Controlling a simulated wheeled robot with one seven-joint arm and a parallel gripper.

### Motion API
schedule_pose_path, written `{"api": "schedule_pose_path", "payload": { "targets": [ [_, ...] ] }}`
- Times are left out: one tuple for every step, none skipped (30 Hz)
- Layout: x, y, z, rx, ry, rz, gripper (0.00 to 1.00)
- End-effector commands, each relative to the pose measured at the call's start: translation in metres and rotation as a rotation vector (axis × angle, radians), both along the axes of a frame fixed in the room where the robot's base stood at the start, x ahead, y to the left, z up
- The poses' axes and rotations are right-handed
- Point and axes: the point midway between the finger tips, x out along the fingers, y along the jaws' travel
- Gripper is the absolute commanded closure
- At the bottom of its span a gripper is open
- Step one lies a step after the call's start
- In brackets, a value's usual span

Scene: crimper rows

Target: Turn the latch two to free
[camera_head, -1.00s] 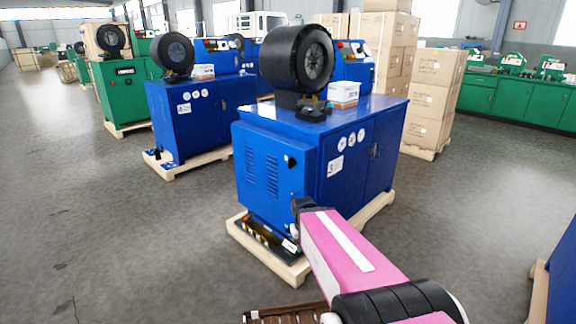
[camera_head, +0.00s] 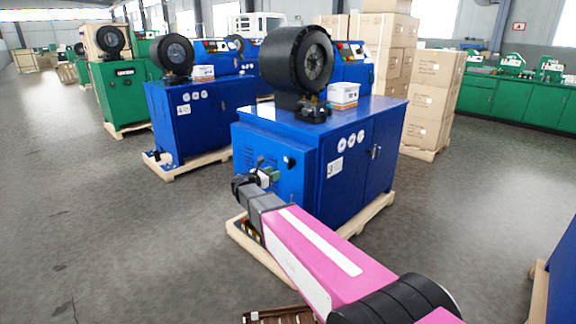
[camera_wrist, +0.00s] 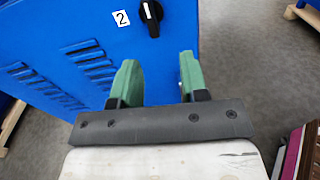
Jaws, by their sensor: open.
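The latch (camera_wrist: 151,18) is a black knob with a white mark, on the blue cabinet side beside a label with the number 2 (camera_wrist: 121,18) in the wrist view. It also shows as a small dark knob in the head view (camera_head: 289,163). My gripper (camera_wrist: 158,75) has two green fingers, apart and empty. In the wrist view the latch is beyond the fingertips, between them and nearer the left one. In the head view my gripper (camera_head: 267,172) is in front of the vented side, left of and slightly below the latch. No contact shows.
The blue machine (camera_head: 345,185) carries a black wheel-shaped head and a small white box (camera_head: 343,94). It stands on a wooden pallet (camera_head: 374,212). A slatted brown crate (camera_head: 280,316) is on the floor at the bottom. Open floor lies to the left.

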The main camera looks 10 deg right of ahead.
Motion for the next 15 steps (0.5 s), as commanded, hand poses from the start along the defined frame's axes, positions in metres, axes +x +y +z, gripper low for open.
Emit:
{"api": "schedule_pose_path", "payload": {
  "targets": [
    [0.005, 0.006, 0.004, -0.03, 0.007, 0.01, 0.6],
    [0.006, 0.007, 0.006, -0.044, 0.01, 0.014, 0.6],
    [0.008, 0.008, 0.007, -0.057, 0.013, 0.017, 0.6],
    [0.009, 0.007, 0.008, -0.061, 0.015, 0.018, 0.6],
    [0.01, 0.005, 0.008, -0.064, 0.015, 0.018, 0.6],
    [0.012, 0.002, 0.008, -0.064, 0.015, 0.018, 0.6],
    [0.014, -0.001, 0.008, -0.064, 0.015, 0.017, 0.6],
    [0.016, -0.004, 0.008, -0.064, 0.015, 0.016, 0.6],
    [0.02, -0.009, 0.008, -0.063, 0.015, 0.015, 0.6],
    [0.023, -0.013, 0.008, -0.063, 0.015, 0.016, 0.6],
    [0.026, -0.017, 0.008, -0.062, 0.014, 0.016, 0.6],
    [0.03, -0.023, 0.008, -0.062, 0.014, 0.016, 0.6],
    [0.034, -0.028, 0.008, -0.062, 0.014, 0.015, 0.6],
    [0.037, -0.032, 0.008, -0.062, 0.014, 0.015, 0.6],
    [0.041, -0.038, 0.007, -0.062, 0.014, 0.016, 0.6]
  ]
}}
